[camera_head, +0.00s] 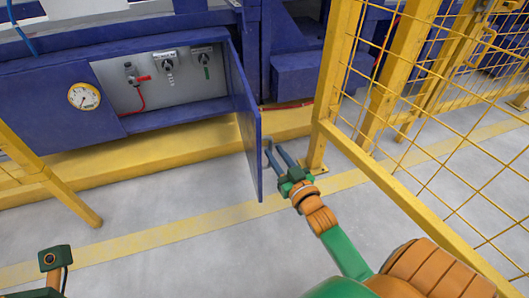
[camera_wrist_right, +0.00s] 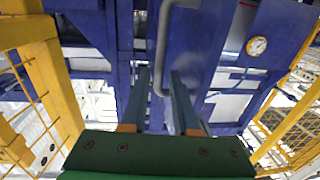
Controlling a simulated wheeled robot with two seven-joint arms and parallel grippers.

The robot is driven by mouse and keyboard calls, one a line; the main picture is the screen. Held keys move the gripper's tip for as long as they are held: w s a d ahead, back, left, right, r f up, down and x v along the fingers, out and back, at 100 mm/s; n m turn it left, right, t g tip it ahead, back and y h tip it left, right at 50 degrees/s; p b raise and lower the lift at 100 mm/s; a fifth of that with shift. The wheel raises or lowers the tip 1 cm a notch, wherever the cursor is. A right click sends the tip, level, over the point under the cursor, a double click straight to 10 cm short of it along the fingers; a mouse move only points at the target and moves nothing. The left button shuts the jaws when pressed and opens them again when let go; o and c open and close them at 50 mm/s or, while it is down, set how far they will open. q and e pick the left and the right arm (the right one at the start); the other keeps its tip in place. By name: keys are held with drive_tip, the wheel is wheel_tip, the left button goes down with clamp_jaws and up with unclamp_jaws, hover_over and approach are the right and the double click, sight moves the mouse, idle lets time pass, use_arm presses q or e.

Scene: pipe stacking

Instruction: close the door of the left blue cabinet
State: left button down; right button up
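The blue cabinet (camera_head: 60,113) is at the upper left of the head view, its lit compartment showing. Its blue door (camera_head: 243,118) stands open, swung outward at the compartment's right side. My right gripper (camera_head: 274,146) is just right of the door's outer face, fingers apart. In the right wrist view, a grey bent bar (camera_wrist_right: 163,45), apparently the door handle, reaches between the open fingers (camera_wrist_right: 158,82). I cannot tell whether they touch it.
A yellow mesh fence (camera_head: 430,120) and its post stand close to the right of my right gripper. A yellow rail (camera_head: 60,190) is at the left. A yellow ledge (camera_head: 150,157) runs under the cabinet. Grey floor (camera_head: 190,260) in front is clear.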

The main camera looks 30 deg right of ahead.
sight(271, 148)
drive_tip(key=w, duration=0.2)
drive_tip(key=w+b, duration=0.1)
drive_tip(key=shift+w+d, duration=0.2)
drive_tip(key=shift+d, duration=0.05)
clamp_jaws()
idle(1.1)
